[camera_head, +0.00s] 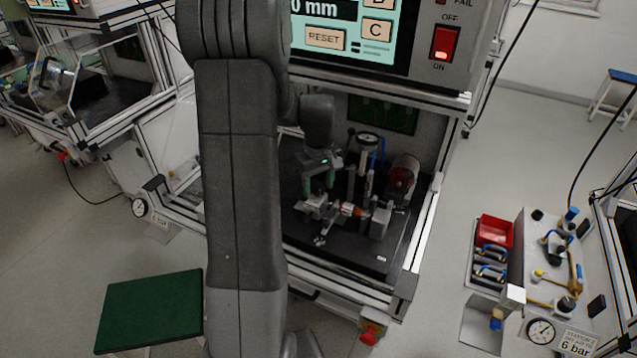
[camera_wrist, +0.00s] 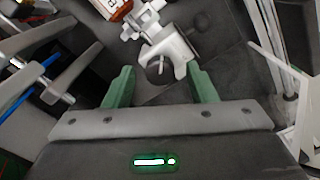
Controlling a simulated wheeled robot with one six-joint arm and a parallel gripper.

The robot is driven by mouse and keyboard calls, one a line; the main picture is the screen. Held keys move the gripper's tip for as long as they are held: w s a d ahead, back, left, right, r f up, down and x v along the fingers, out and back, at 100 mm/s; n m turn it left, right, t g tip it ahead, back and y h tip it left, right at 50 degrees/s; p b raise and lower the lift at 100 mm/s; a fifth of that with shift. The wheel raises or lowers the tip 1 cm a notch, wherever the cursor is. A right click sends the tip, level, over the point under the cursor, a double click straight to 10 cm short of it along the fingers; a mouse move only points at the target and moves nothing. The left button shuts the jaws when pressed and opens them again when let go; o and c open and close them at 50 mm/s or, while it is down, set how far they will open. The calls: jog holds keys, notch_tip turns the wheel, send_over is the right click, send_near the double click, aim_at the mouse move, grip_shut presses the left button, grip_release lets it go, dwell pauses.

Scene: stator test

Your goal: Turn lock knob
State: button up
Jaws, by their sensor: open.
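My gripper (camera_head: 319,188) hangs in the test bay with its two green fingers apart and nothing between them. In the wrist view the gripper (camera_wrist: 161,72) points at a pale grey clamp-like bracket (camera_wrist: 170,48), which lies just beyond the fingertips. A small dark round knob end (camera_wrist: 158,72) shows at the bracket's near side. A silvery lobed part (camera_wrist: 140,20) sits at its upper left. In the head view the grey fixture (camera_head: 316,206) is below the fingers. I cannot tell for sure which part is the lock knob. No contact is visible.
A copper-coloured part (camera_head: 352,210) sits right of the fixture. A dial gauge on a post (camera_head: 368,139) and a red round unit (camera_head: 402,175) stand behind and to the right. The bay's aluminium frame (camera_head: 425,235) bounds the space. The dark base plate's front (camera_head: 345,250) is fairly clear.

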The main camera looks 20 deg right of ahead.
jog(key=c, duration=1)
jog(key=shift+o, duration=0.2)
jog(key=shift+m, duration=0.4)
jog(key=m+b, duration=0.1)
jog(key=m, duration=0.2)
jog(key=shift+m, duration=0.4)
jog(key=m, duration=0.4)
jog(key=shift+m+b, duration=0.3)
jog(key=shift+b, duration=0.05)
jog(key=m, duration=0.4)
jog(key=shift+m+b, duration=0.4)
jog(key=shift+m, duration=1.7)
